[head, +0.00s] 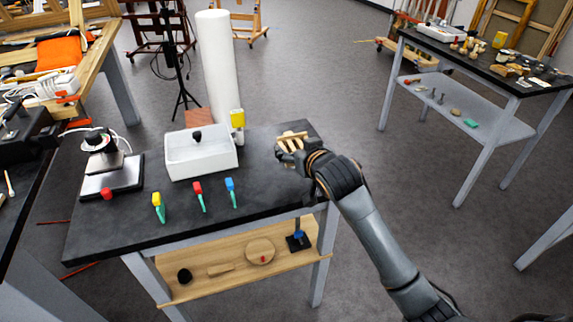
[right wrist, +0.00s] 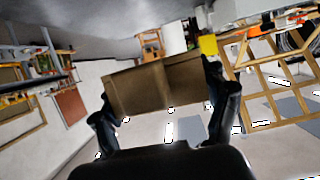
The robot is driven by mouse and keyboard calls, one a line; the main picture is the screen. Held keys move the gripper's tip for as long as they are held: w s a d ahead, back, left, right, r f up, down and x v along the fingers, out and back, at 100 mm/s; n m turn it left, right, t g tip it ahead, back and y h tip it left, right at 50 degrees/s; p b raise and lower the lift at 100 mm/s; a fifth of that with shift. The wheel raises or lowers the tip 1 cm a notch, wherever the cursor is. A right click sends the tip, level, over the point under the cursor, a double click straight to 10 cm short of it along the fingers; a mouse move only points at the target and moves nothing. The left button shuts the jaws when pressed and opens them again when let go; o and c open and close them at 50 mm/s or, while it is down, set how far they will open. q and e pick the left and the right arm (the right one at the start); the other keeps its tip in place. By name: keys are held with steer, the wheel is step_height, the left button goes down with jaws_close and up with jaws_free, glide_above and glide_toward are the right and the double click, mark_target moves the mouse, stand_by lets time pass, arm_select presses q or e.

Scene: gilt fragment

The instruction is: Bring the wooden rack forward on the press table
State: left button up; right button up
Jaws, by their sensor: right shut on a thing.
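The wooden rack (head: 293,136) is a small light-brown piece at the right end of the black press table (head: 270,195). My right gripper (head: 287,150) is shut on it, and the hand hides much of it. In the right wrist view the rack shows as a brown block (right wrist: 158,85) between the two fingers of the right gripper (right wrist: 165,95). I cannot tell whether the rack touches the table top. My left gripper is not in view.
A white tray (head: 201,171) stands left of the rack, with a yellow-topped bottle (head: 238,124) behind it. A press-like device (head: 111,174) stands at left. The table's front right is clear.

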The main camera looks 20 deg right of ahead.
glide_above(286, 171)
steer(key=f, duration=0.5)
steer(key=shift+s+d+f, duration=0.1)
steer(key=shift+s+f, duration=0.15)
steer(key=shift+w+f, duration=0.15)
steer(key=shift+f, duration=1.6)
steer(key=shift+f, duration=0.2)
steer(key=o, duration=1.3)
steer(key=shift+r, duration=0.15)
